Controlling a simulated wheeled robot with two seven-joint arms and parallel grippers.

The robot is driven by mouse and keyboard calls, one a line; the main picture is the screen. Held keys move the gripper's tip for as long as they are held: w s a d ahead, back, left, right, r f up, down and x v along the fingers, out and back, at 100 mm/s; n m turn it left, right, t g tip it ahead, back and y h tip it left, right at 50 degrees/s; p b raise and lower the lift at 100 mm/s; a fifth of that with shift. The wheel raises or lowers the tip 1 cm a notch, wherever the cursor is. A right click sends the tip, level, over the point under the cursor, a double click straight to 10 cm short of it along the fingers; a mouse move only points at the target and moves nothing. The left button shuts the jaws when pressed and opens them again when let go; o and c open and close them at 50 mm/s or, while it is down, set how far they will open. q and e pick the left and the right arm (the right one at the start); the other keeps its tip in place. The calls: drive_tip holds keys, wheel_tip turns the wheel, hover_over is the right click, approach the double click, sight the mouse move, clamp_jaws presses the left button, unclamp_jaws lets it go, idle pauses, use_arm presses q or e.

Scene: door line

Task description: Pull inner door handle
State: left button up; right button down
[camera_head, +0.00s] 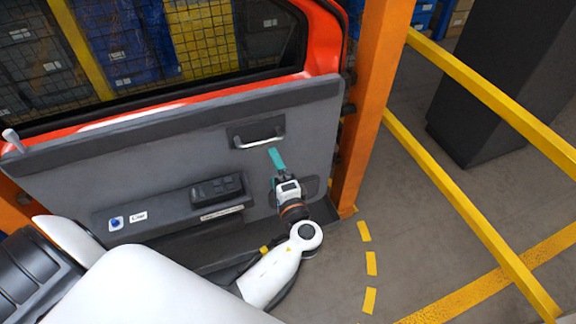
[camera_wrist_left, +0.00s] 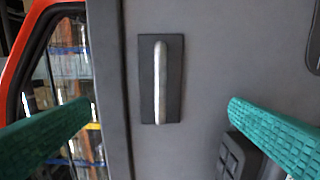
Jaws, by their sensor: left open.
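The inner door handle (camera_head: 259,141) is a silver bar on a dark plate, on the upper right of the grey door panel (camera_head: 160,160). In the left wrist view the handle (camera_wrist_left: 160,82) stands upright in the picture, between and beyond the two green fingers. My left gripper (camera_head: 276,158) is just below the handle in the head view. In the left wrist view its fingers (camera_wrist_left: 160,122) are wide apart with nothing between them, and they do not touch the handle. My right gripper is not in view.
The red door frame (camera_head: 330,45) surrounds a window above the panel. An armrest with switches (camera_head: 217,189) juts out lower on the door. An orange post (camera_head: 366,100) and yellow rails (camera_head: 450,190) stand to the right. Marked grey floor (camera_head: 400,250) lies open between them.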

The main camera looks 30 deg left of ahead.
sight(263, 144)
use_arm(q)
drive_tip(key=x, duration=0.6)
drive_tip(key=shift+w+a+r, duration=0.1)
drive_tip(key=shift+a, duration=0.3)
drive_tip(key=shift+b+x, duration=0.75)
drive_tip(key=shift+x, duration=1.3)
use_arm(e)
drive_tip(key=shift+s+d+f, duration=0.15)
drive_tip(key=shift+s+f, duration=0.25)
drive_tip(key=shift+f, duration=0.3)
use_arm(q)
clamp_jaws()
drive_tip(key=shift+d, duration=0.2)
drive_tip(key=shift+s+d+f, duration=0.25)
drive_tip(key=shift+s+d, duration=0.3)
drive_tip(key=shift+d, duration=0.05)
drive_tip(key=shift+s, duration=0.1)
